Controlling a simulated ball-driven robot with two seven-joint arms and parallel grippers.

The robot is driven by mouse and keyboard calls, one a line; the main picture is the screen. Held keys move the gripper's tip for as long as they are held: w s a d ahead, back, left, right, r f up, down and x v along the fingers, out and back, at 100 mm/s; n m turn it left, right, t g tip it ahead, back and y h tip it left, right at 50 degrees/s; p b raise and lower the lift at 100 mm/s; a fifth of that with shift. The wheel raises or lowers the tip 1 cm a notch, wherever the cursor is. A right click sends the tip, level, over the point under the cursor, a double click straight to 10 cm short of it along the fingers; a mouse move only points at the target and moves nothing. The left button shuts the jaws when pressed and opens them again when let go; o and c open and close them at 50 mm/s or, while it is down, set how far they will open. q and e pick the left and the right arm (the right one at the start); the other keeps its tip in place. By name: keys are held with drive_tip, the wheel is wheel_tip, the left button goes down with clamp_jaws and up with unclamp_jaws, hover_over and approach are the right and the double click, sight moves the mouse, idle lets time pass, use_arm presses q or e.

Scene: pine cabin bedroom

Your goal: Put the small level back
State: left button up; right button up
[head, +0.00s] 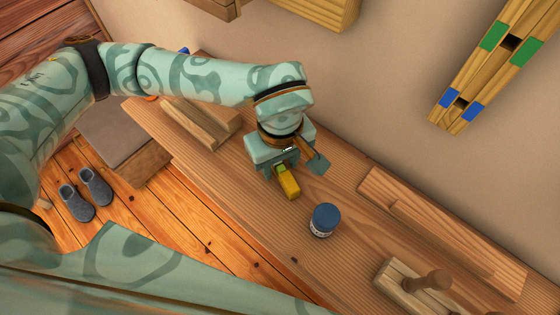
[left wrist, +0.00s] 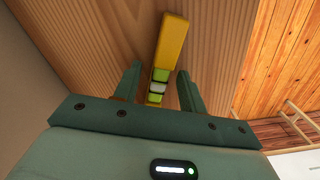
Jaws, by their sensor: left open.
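The small level is a yellow bar (head: 289,186) with green and pale vial parts, lying on the wooden bench top. In the left wrist view the level (left wrist: 172,45) runs between the two spread fingers of the left gripper (left wrist: 160,74), with a gap on each side. The jaws are open, and the level's end under the palm is hidden. My right gripper is not in view.
A blue-lidded jar (head: 324,220) stands on the bench near the level. A long wooden piece (head: 440,235) and a block with a knob (head: 420,287) lie to the right. A wooden wall piece with green and blue patches (head: 515,42) is at the upper right. Slippers (head: 85,193) lie on the floor.

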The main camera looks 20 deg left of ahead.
sight(280, 165)
use_arm(q)
wheel_tip(280, 165, up, 12)
drive_tip(key=p, duration=0.3)
drive_tip(key=shift+f, duration=0.25)
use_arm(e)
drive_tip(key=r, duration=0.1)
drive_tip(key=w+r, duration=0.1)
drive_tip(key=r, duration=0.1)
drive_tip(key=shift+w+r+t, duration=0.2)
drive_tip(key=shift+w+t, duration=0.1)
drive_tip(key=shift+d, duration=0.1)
use_arm(q)
drive_tip(key=shift+s, duration=0.1)
